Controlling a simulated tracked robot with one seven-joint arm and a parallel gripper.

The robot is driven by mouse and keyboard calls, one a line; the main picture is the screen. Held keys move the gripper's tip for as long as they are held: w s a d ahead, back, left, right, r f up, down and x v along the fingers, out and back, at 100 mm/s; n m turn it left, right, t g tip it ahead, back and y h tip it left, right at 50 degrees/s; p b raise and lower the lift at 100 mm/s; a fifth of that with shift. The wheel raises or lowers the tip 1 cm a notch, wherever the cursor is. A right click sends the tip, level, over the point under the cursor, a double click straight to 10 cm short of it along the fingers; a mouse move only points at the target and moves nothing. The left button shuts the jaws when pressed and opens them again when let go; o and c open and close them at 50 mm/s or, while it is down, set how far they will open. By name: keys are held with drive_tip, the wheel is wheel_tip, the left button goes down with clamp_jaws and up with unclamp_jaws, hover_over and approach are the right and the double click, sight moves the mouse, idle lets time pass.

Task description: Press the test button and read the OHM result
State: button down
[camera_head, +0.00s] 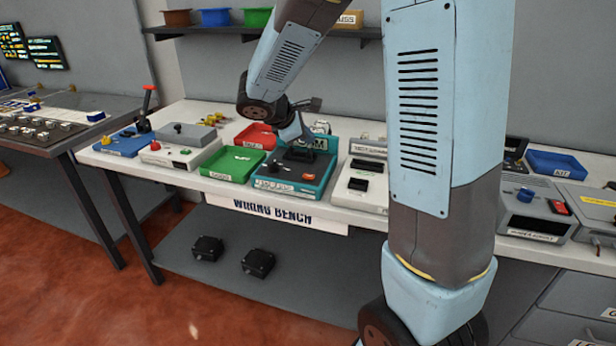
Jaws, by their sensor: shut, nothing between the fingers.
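A teal tester box (322,190) stands on the wiring bench, with a sign reading OHM (319,128) at its back, partly hidden by my arm. A small orange-red button or knob (308,177) sits on its top face, toward the right. A label on its front edge is too small to read. No result readout can be made out. My gripper (302,152) is over the rear part of the tester, shut and empty. It is small and dark here, and I cannot tell whether it touches the box.
A green tray (231,164) stands just left of the tester, with a red tray (254,136) behind it. A white device (362,185) stands close on the right. Grey and blue devices stand further left. My arm hides part of the bench's right side.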

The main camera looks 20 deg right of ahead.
sight(307, 177)
drive_tip(key=shift+f, duration=4.4)
drive_tip(key=shift+s+f, duration=0.1)
drive_tip(key=shift+f, duration=0.65)
drive_tip(key=shift+r, duration=0.85)
drive_tip(key=shift+r, duration=2.5)
